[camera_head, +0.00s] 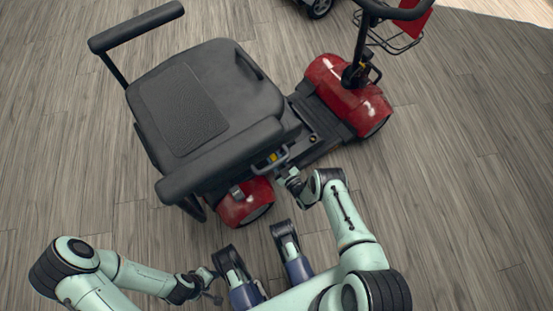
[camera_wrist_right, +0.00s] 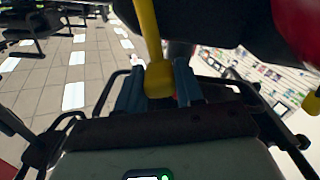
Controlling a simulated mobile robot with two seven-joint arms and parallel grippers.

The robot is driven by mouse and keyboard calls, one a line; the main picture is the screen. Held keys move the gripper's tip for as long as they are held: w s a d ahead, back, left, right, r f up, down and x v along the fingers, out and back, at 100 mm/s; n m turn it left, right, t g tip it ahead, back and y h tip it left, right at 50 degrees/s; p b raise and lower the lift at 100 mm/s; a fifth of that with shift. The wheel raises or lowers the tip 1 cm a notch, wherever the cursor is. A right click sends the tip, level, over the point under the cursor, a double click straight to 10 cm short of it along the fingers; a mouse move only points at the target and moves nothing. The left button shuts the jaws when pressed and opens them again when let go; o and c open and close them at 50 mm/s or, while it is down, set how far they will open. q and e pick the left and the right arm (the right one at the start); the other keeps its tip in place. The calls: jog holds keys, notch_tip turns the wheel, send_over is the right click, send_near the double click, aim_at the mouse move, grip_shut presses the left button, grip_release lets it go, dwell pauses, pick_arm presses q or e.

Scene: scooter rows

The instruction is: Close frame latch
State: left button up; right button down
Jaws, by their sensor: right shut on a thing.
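The red and black mobility scooter (camera_head: 210,100) stands on the floor. The frame latch, a yellow lever with a thick rounded end (camera_wrist_right: 158,78), fills the upper middle of the right wrist view. In the head view it shows only as a small yellow spot (camera_head: 273,157) under the seat's side, by the frame. My right gripper (camera_head: 285,174) is at this spot. In the right wrist view its two blue-grey fingers (camera_wrist_right: 158,88) are on either side of the lever's end, shut on it. My left gripper (camera_head: 211,275) is low at the left, away from the scooter; its fingers are too small to read.
The scooter's armrest (camera_head: 220,158) and red rear cover (camera_head: 245,203) are close to my right gripper. The red front cover (camera_head: 345,95) and steering column are farther right. Another vehicle's wheel (camera_head: 318,6) shows at the top. The wooden floor (camera_head: 450,190) to the right is clear.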

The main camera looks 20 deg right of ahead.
jog(key=shift+s+a+f+n, duration=0.15)
jog(key=shift+a+f+n, duration=0.2)
jog(key=shift+n, duration=0.35)
pick_arm(q)
jog(key=shift+a, duration=0.1)
pick_arm(e)
jog(key=shift+a, duration=0.1)
jog(key=c, duration=0.8)
grip_release()
jog(key=shift+r, duration=0.1)
jog(key=shift+s, duration=0.45)
pick_arm(q)
jog(key=w+d+r+t+p, duration=0.1)
jog(key=w+r+t+p, duration=0.1)
jog(key=w+r+p, duration=0.2)
jog(key=w+r, duration=0.2)
jog(key=w, duration=0.1)
jog(key=shift+w+r+t, duration=0.25)
jog(key=shift+w+t, duration=0.15)
pick_arm(e)
jog(key=s+d, duration=0.2)
jog(key=s, duration=1)
jog(key=shift+s, duration=0.15)
jog(key=shift+d, duration=0.1)
